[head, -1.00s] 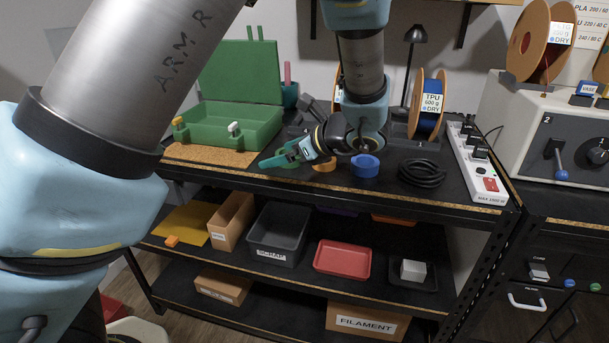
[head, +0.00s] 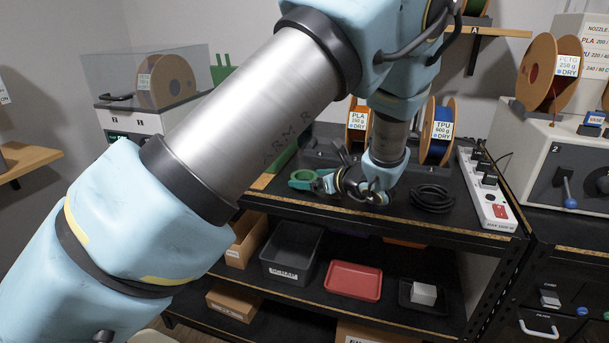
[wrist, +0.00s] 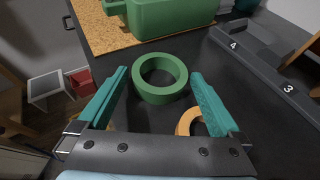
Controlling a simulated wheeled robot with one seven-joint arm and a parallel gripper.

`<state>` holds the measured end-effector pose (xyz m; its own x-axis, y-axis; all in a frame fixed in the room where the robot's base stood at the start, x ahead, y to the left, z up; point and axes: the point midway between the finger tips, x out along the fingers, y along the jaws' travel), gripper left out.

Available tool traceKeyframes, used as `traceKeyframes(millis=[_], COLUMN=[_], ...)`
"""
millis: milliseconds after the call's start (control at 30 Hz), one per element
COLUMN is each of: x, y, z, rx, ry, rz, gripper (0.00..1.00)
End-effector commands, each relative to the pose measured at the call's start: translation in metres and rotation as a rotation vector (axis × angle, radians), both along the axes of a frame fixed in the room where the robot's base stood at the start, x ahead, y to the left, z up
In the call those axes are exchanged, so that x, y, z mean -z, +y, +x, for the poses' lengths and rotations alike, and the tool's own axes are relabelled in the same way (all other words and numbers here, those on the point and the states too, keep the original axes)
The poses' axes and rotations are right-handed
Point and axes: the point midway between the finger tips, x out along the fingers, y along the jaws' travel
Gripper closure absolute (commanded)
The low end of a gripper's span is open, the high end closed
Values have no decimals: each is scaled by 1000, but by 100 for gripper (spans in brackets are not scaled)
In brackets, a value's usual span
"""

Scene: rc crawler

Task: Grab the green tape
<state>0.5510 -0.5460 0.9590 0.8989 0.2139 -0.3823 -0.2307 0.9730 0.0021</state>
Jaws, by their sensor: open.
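The green tape (wrist: 160,98) is a thick ring lying flat on the black bench top. In the wrist view it sits between and slightly beyond the fingertips, with a gap to each finger. My gripper (wrist: 158,74) has two teal fingers spread wide, with nothing held. In the head view the green tape (head: 293,183) is near the bench's front edge, and my gripper (head: 316,183) reaches toward it from the right, low over the bench. The fingers partly overlap the tape there.
An orange tape ring (wrist: 183,121) lies close by, partly hidden by the right finger and gripper body. A green case (wrist: 170,17) stands on a cork mat (wrist: 100,38) behind. A dark numbered rack (wrist: 262,62) is at right. Coiled black cable (head: 432,198) lies on the bench.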

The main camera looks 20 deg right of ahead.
Motion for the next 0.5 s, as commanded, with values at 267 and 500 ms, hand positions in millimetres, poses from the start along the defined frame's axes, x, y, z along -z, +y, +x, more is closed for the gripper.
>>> traceKeyframes(millis=[267,500], x=[6,6], y=[4,3], z=[16,15], rx=[0,0], ry=[-1,-1], rz=[-2,-3], gripper=[0,12])
